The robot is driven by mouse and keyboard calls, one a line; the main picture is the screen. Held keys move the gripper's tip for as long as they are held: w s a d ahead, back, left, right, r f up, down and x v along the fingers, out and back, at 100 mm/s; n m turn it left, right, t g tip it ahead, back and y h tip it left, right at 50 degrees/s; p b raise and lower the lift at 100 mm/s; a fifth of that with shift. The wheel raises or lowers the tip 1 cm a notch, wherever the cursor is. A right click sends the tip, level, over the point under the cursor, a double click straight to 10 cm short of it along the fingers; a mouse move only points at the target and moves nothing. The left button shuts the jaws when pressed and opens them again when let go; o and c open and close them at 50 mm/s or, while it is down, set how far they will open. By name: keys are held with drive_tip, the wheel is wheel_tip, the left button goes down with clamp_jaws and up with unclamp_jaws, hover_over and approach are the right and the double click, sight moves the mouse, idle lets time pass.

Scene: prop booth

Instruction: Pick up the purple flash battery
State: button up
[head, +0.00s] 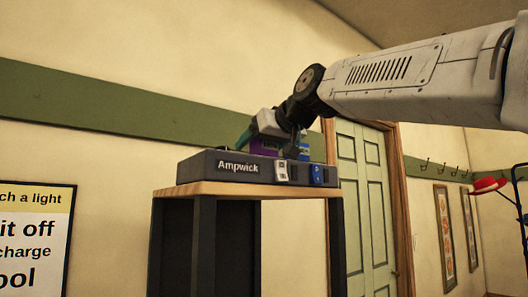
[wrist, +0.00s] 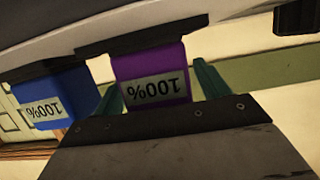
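The purple flash battery (wrist: 150,68) stands in the charger, its "100%" label upside down in the wrist view. My gripper (wrist: 158,82) has its two green fingers on either side of it, with a narrow gap at the right finger. The left finger is very close to the battery, and contact there is hard to tell. In the head view the purple battery (head: 265,147) is partly hidden by my gripper (head: 254,138), which is over the charger. The gripper appears open around the battery.
The grey Ampwick charger (head: 225,166) lies on a wood-topped stand (head: 190,190). A blue battery (head: 303,152) is close to the right of the purple one; it is at the left in the wrist view (wrist: 45,95). A wall is behind, with a green door (head: 362,190).

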drive_tip(key=c, duration=1.3)
drive_tip(key=shift+c, duration=0.2)
